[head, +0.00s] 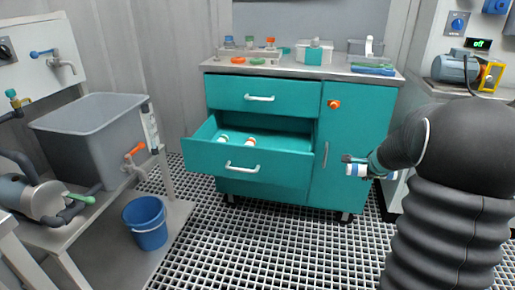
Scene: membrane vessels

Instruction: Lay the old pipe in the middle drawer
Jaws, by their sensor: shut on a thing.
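The teal cabinet (265,95) has its middle drawer (210,160) pulled open. Two small whitish pieces, one with an orange end (250,141), lie inside at the drawer's left and middle. My gripper (350,160) is to the right of the open drawer, in front of the cabinet door. It is shut on a short white and blue piece, which I take to be the old pipe (355,170). The piece is held in the air, apart from the drawer. Its far end is partly hidden by my gripper.
The top drawer (290,99) and the cabinet door (330,150) are shut. Bottles and trays stand on the cabinet top. A grey tank (90,125) on a bench and a blue bucket (146,225) are at left. The grating floor before the cabinet is clear.

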